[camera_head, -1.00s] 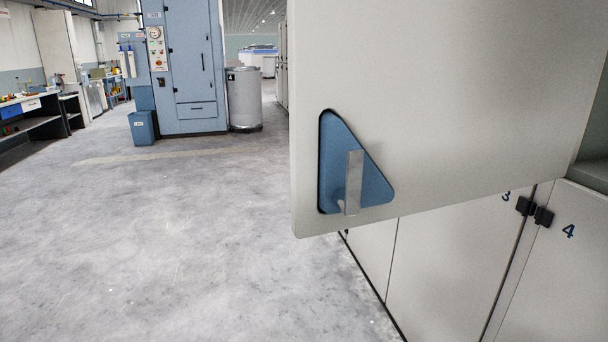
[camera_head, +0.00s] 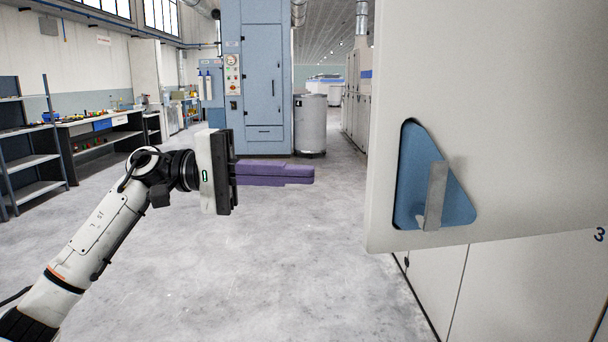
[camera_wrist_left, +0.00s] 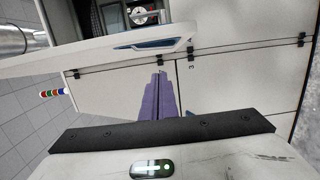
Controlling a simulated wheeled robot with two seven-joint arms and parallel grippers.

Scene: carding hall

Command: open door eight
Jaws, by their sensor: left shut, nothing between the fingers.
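A large pale door (camera_head: 510,130) stands swung out from the cabinet row at the right of the head view. No number shows on its visible face, so I cannot read whether it is eight. It has a blue triangular recess (camera_head: 416,178) with a grey metal handle (camera_head: 435,195) near its free lower corner. My left gripper (camera_head: 312,174), with purple fingers, is shut and empty, left of the door and apart from it in the picture. In the left wrist view the door (camera_wrist_left: 100,58) shows nearly edge-on above the purple fingers (camera_wrist_left: 158,98). My right gripper is not in view.
Lower cabinet doors (camera_head: 520,285), one marked 3, are closed below the open door. In the left wrist view a dark open compartment (camera_wrist_left: 125,18) holds items. A blue machine (camera_head: 262,75) and a grey can (camera_head: 310,125) stand farther back. The floor between is clear.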

